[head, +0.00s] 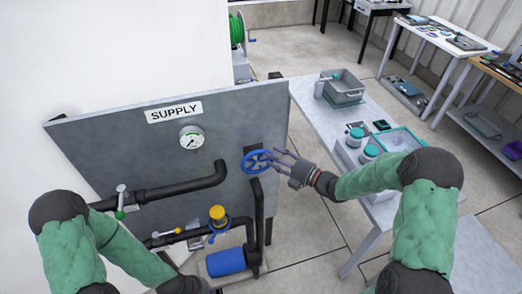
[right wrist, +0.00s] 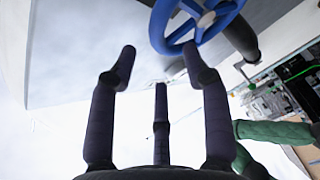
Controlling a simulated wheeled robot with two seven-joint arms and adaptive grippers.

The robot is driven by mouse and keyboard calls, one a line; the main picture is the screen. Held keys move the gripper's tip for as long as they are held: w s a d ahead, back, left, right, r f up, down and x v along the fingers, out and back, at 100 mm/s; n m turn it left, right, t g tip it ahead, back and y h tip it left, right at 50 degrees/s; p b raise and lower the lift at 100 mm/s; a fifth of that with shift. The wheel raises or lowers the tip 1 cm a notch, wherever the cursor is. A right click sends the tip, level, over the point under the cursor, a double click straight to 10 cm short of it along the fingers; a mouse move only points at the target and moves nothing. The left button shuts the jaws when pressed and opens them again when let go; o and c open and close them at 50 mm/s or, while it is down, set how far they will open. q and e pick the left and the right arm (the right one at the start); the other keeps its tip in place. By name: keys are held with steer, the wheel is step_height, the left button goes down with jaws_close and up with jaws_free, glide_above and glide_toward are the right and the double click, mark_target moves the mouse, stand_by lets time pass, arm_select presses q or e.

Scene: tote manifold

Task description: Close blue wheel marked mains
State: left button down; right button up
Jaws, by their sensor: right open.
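The blue wheel (head: 256,161) sits on a dark pipe at the right side of the grey SUPPLY panel (head: 110,140). I cannot read a mains mark on it. My right gripper (head: 279,161) is open just right of the wheel, its fingers pointing at the rim. In the right wrist view the blue wheel (right wrist: 158,27) is at the top, beyond the spread fingers of the right gripper (right wrist: 158,66). One finger overlaps the lower rim in the picture; I cannot tell whether it touches. My left gripper (head: 190,285) shows only partly at the bottom edge; its fingers are unclear.
A pressure gauge (head: 191,138), a yellow-topped fitting (head: 217,215), a blue cylinder (head: 226,262) and a green-tipped lever valve (head: 120,205) are on or by the panel. A table (head: 310,107) with grey totes stands right of it. Floor shows between them.

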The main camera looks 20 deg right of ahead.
mark_target(263, 151)
steer(key=shift+x, duration=2.8)
jaws_close()
